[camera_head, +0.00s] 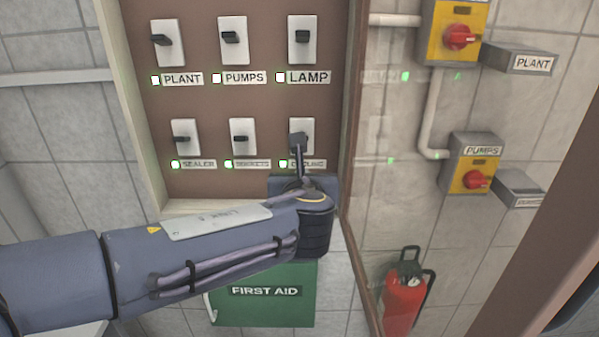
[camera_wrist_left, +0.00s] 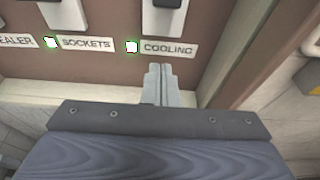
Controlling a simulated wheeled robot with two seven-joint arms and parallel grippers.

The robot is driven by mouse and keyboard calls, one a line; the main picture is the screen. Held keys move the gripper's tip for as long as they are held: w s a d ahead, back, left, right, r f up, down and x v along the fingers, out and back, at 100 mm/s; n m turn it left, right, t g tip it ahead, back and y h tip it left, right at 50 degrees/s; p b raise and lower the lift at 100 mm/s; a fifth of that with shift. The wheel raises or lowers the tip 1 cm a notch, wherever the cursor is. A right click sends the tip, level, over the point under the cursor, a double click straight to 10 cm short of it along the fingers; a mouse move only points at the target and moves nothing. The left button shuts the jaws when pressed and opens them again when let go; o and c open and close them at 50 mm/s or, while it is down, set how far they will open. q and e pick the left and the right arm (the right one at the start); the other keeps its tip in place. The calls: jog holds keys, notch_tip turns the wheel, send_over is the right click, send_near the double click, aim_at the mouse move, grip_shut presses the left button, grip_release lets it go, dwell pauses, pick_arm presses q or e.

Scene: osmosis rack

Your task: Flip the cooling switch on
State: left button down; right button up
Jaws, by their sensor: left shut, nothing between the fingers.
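The cooling switch (camera_head: 309,128) is a white plate with a dark lever at the lower right of the brown panel, above the COOLING label. The tips of my left gripper (camera_head: 298,140) are in front of it and hide much of its lever in the head view. In the left wrist view the switch plate (camera_wrist_left: 168,22) is at the top edge, with only part of its dark lever in frame. My left gripper (camera_wrist_left: 158,71) is shut and empty, its tips just below the label (camera_wrist_left: 168,48). I cannot tell whether the fingers touch the lever. The green-edged indicator (camera_wrist_left: 131,46) beside the label looks lit.
Other switches are PLANT (camera_head: 168,42), PUMPS (camera_head: 233,40), LAMP (camera_head: 302,40), SEALER (camera_head: 186,137) and the sockets switch (camera_head: 242,136). A glass door edge (camera_head: 350,130) stands right of the panel. Yellow boxes with red knobs, a fire extinguisher (camera_head: 402,300) and a green first-aid box (camera_head: 265,305) are nearby.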

pick_arm(q)
jog(key=s+r, duration=0.7)
jog(key=shift+p, duration=0.45)
jog(key=shift+s, duration=0.15)
jog(key=s+a+f+n+g, duration=0.4)
jog(key=a+f+n, duration=0.4)
jog(key=a+n, duration=0.15)
jog(key=s+a+f+n+g, duration=0.35)
jog(key=a+f+n, duration=0.4)
jog(key=a, duration=0.35)
jog(key=s+f+n+h, duration=0.2)
jog(key=s+f+n, duration=0.2)
jog(key=s+n, duration=0.3)
jog(key=s+f+n+g+h, duration=0.1)
jog(key=s+f+n, duration=0.3)
jog(key=n, duration=0.9)
jog(key=s, duration=0.3)
jog(key=shift+a+f+n+h, duration=0.4)
